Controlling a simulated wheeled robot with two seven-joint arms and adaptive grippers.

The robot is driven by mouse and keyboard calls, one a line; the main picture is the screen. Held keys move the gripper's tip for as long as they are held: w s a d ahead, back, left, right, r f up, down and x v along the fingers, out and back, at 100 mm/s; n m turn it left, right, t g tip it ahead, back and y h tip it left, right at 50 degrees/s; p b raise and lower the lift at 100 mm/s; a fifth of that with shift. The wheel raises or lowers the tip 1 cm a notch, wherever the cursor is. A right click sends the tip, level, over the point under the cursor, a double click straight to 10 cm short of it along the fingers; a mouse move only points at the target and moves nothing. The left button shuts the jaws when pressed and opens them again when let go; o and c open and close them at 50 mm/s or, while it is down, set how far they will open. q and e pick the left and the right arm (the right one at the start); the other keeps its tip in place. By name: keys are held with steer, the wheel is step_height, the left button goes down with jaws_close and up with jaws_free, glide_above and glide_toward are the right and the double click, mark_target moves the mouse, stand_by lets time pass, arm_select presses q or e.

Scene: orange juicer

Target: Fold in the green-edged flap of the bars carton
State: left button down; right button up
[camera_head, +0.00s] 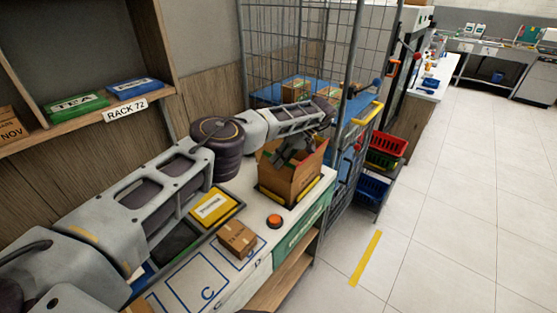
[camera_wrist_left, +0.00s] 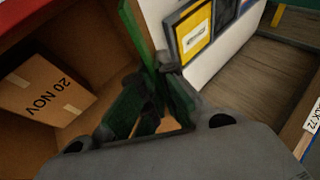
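The open brown bars carton (camera_head: 290,184) stands on the white worktop at the far end of my left arm. My left gripper (camera_head: 288,152) is down at the carton's top opening. In the left wrist view the green-edged flap (camera_wrist_left: 138,35) stands up, seen nearly edge-on. The left gripper's fingers (camera_wrist_left: 155,85) come together just below it, by the carton wall; whether they touch the flap is unclear. A small box marked 20 NOV (camera_wrist_left: 45,90) lies inside the carton. A red edge (camera_wrist_left: 45,15) shows at the upper left. My right gripper is out of view.
A wire cage (camera_head: 290,40) stands behind the carton. Red (camera_head: 385,150) and blue (camera_head: 373,187) baskets stand to its right.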

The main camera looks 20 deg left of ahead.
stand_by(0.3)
arm_select(q)
steer(key=c, duration=1.7)
jaws_free()
steer(key=shift+r, duration=0.1)
steer(key=shift+r, duration=0.15)
steer(key=shift+r, duration=4.75)
